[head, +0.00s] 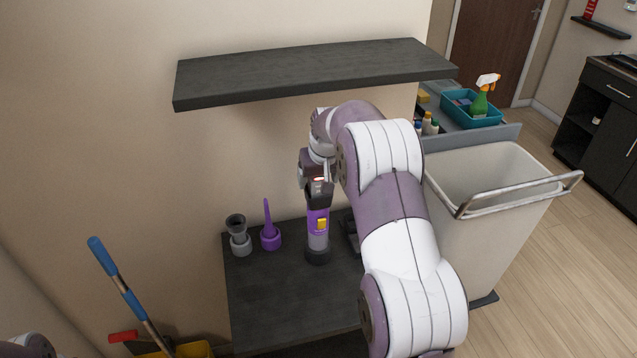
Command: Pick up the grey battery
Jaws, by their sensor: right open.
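A handheld vacuum (318,228) with a purple and grey body and a yellow part stands upright on a dark table (280,305). My right gripper (318,182) is open at the top of the vacuum, close to its dark upper end. Whether it touches the vacuum I cannot tell. I cannot make out a grey battery for certain; the gripper and arm cover part of the vacuum's top. A dark object (350,238) beside the vacuum is partly hidden by my right arm. My left gripper is out of view.
A grey nozzle (238,243) and a purple pointed nozzle (270,238) stand left of the vacuum. A dark wall shelf (310,72) hangs above. A bin (490,225) stands at the right, with a teal caddy (462,118) behind it. A blue-handled tool (125,290) leans at lower left.

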